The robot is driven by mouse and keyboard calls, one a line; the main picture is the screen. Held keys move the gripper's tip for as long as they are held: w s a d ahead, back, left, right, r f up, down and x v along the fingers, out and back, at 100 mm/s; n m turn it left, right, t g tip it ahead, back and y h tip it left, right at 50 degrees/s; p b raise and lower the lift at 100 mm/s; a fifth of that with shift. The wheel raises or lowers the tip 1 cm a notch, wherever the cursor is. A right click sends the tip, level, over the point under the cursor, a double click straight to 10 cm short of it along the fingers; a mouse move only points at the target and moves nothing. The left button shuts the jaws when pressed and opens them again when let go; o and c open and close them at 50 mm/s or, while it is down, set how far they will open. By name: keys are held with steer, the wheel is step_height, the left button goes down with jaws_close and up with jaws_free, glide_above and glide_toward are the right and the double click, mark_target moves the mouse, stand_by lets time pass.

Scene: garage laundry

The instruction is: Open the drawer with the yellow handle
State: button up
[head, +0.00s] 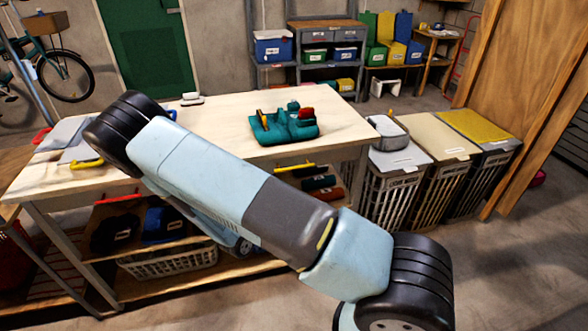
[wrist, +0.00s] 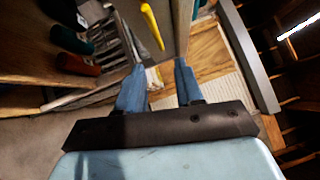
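The yellow handle (head: 295,167) is a thin bar just below the workbench top, right of my arm in the head view. The drawer front behind it is hard to make out. In the wrist view the yellow handle (wrist: 152,25) lies beyond the fingertips, slightly left of the gap between them. My gripper (wrist: 159,72) shows two blue fingers spread apart, with nothing held between them. The handle and fingers look apart; the exact distance is unclear. In the head view my arm crosses the bench and hides my gripper.
The workbench top (head: 225,125) carries a teal tool caddy (head: 284,126). Rolled items, including a red one (wrist: 78,65), lie below the handle's level. Lidded hampers (head: 395,190) stand right of the bench. Floor in front is clear.

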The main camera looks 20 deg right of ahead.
mark_target(295, 167)
steer(key=shift+n+t+y, duration=0.3)
steer(key=shift+n+t, duration=0.1)
steer(key=shift+n, duration=0.1)
steer(key=x, duration=1.3)
steer(key=shift+w+d+f, duration=0.15)
steer(key=shift+w+f, duration=0.1)
steer(key=shift+w, duration=0.05)
jaws_close()
